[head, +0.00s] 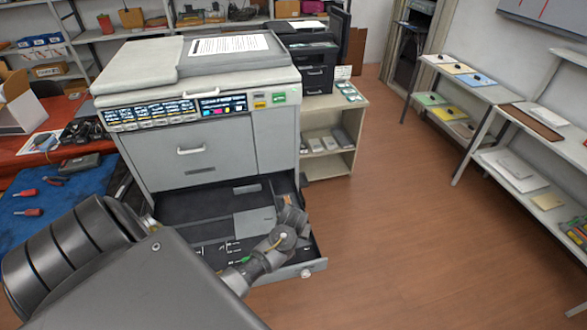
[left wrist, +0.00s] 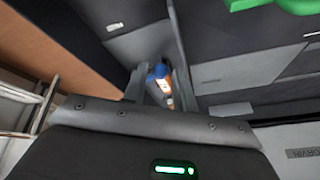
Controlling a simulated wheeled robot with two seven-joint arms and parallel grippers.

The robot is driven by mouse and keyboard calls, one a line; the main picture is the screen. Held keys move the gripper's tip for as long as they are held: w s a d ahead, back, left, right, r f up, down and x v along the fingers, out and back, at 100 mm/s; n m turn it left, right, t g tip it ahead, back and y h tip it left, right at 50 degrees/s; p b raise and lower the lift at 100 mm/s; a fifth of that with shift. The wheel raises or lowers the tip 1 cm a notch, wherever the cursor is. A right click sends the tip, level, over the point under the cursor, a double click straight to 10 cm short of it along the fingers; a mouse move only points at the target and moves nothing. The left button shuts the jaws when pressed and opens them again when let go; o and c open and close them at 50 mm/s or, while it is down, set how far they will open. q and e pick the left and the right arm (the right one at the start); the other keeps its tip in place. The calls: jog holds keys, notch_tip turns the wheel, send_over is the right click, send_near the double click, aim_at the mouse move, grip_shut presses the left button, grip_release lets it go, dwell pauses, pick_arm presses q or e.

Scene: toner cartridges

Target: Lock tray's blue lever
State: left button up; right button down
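The tray (head: 185,208) is a dark drawer pulled out from the bottom of the large grey printer (head: 190,160). My left gripper (head: 290,222) is down at its right side, partly hidden by its own wrist. In the left wrist view my left gripper (left wrist: 162,92) has its fingers apart. A small blue lever-like piece (left wrist: 159,71) shows at the fingertips, beside an orange and white label (left wrist: 167,87). Whether a finger touches the blue piece is unclear. In the head view the blue piece is hidden. My right gripper is not in view.
A green part (left wrist: 250,4) shows at the top of the left wrist view. A low shelf (head: 342,150) stands right of the printer. A blue mat (head: 60,200) with tools lies on the left table. The floor (head: 410,220) to the right is clear.

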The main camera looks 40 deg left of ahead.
pick_arm(q)
jog(key=shift+f, duration=0.1)
jog(key=shift+c, duration=0.3)
grip_shut()
jog(key=shift+w+a+m, duration=0.1)
jog(key=shift+a+m, duration=0.35)
jog(key=shift+m, duration=0.15)
jog(key=shift+o, duration=0.3)
grip_release()
